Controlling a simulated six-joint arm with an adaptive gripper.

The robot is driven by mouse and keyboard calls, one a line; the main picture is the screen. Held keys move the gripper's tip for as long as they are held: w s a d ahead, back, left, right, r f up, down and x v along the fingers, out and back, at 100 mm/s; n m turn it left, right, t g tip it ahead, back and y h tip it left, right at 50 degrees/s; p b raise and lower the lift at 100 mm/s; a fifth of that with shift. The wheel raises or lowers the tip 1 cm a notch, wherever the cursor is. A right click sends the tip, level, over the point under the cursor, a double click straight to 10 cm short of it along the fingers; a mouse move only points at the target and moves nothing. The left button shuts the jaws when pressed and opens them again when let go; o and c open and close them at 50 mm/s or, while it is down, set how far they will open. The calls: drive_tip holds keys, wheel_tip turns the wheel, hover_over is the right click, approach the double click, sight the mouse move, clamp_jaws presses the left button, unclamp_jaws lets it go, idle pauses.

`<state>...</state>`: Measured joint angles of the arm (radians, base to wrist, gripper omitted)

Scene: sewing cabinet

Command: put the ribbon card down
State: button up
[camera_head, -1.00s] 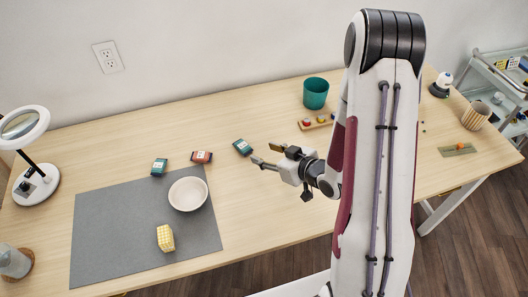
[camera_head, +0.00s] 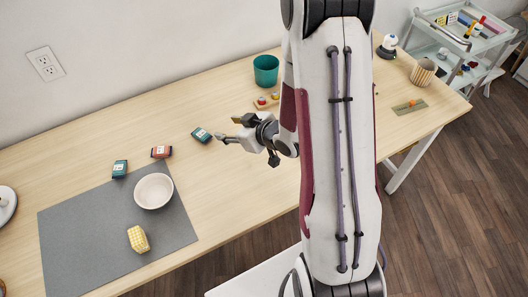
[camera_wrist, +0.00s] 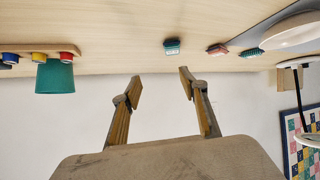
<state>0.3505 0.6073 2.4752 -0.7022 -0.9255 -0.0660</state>
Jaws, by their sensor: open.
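Three small labelled cards or packs lie on the table: a dark teal one (camera_head: 201,135), a red one (camera_head: 161,152) and a green-teal one (camera_head: 120,169). I cannot tell which, if any, is the ribbon card. My gripper (camera_head: 228,129) is open, just right of the dark teal one in the head view. In the wrist view my gripper (camera_wrist: 160,80) has its two fingers apart with nothing between them. There the dark teal one (camera_wrist: 172,46), the red one (camera_wrist: 217,49) and the green-teal one (camera_wrist: 250,53) lie beyond the fingertips, apart from them.
A white bowl (camera_head: 154,191) and a yellow checked block (camera_head: 138,239) stand on the grey mat (camera_head: 85,245). A teal cup (camera_head: 266,69) and a wooden holder with coloured pieces (camera_head: 268,101) are behind my gripper. The table front between mat and arm is clear.

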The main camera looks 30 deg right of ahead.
drive_tip(key=s+d+r+m+g+h, duration=0.1)
drive_tip(key=s+d+r+h, duration=0.2)
drive_tip(key=r, duration=0.5)
drive_tip(key=s+d+r+m+g+h, duration=0.1)
drive_tip(key=s+r+m+h, duration=0.1)
drive_tip(key=s+r, duration=0.5)
drive_tip(key=s+a+r+g, duration=0.1)
drive_tip(key=s+a+r, duration=0.1)
drive_tip(key=s, duration=0.4)
drive_tip(key=s+a+r+m+g+y, duration=0.1)
drive_tip(key=s+a+r, duration=0.2)
drive_tip(key=s, duration=0.3)
drive_tip(key=s+a+r+m+g, duration=0.1)
drive_tip(key=s+a+r, duration=0.1)
drive_tip(key=s+r, duration=0.2)
drive_tip(key=shift+s+a, duration=0.4)
drive_tip(key=shift+s, duration=0.6)
